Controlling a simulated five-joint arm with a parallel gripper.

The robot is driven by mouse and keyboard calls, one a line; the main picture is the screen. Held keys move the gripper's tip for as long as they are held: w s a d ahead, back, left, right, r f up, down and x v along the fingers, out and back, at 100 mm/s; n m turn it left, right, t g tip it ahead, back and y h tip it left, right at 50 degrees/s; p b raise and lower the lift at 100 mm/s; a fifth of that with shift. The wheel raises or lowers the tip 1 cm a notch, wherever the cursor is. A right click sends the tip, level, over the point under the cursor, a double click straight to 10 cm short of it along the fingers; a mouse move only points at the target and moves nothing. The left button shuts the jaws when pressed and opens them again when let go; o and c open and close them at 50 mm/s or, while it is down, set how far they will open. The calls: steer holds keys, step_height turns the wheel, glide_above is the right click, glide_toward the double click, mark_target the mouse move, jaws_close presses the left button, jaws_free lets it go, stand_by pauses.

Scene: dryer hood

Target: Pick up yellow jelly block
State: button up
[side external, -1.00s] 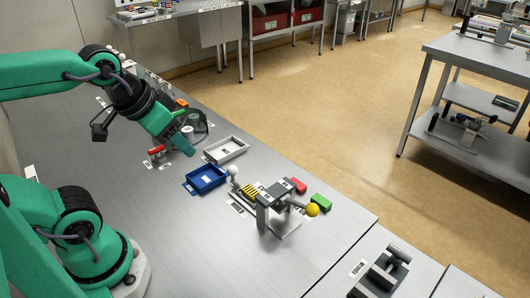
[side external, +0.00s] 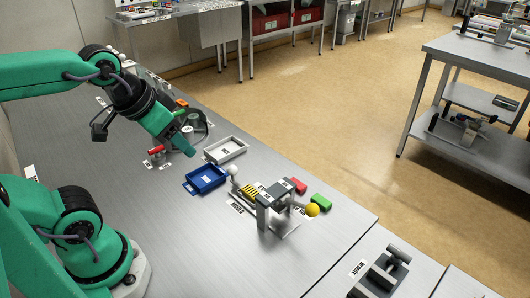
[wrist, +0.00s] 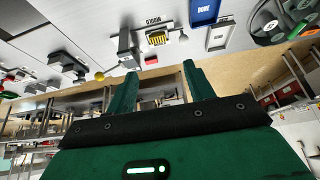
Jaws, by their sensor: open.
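A yellow ribbed block (side external: 248,191), which looks like the yellow jelly block, sits at the left side of a grey fixture (side external: 275,205) on the bench. It also shows in the wrist view (wrist: 157,40), ahead of my fingers and roughly between their lines. My gripper (side external: 185,147) is up and left of it in the side view, apart from it and beyond the blue tray. In the wrist view my two green fingers (wrist: 160,69) stand apart with nothing held between them.
A blue tray (side external: 190,189) and a light grey tray (side external: 239,152) lie between my gripper and the fixture. A yellow ball (side external: 312,210), a red block (side external: 299,185) and a green block (side external: 321,202) are by the fixture's right side.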

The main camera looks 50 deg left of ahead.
steer(key=m+g, duration=0.6)
steer(key=m, duration=1.2)
glide_above(251, 191)
step_height(251, 191, down, 15)
steer(key=shift+f, duration=1.45)
steer(key=shift+f, duration=2.6)
steer(key=shift+c, duration=0.4)
